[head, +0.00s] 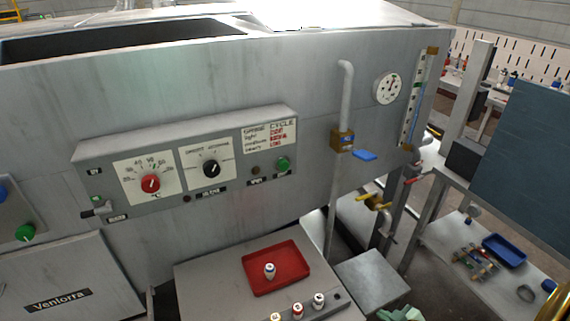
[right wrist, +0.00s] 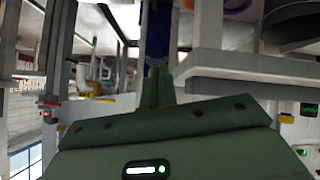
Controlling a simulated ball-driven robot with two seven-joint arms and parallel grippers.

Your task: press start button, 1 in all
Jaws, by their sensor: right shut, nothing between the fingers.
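A grey control panel (head: 190,165) on the tank front carries a round green button (head: 282,163) at its right end, with a small dark label below it that I cannot read. Nothing touches this button. My right gripper (head: 400,314) shows only in part, as a green shape at the bottom edge of the head view, well below and right of the panel. In the right wrist view its green fingers (right wrist: 157,88) are together with nothing between them. My left gripper is not in view.
The panel also has a red knob (head: 151,183), a black knob (head: 211,169) and a switch at its left. Another green knob (head: 25,232) is at far left. Below stand a red tray (head: 252,272) and small bottles. A pipe (head: 345,100) with a blue-handled valve is right of the panel.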

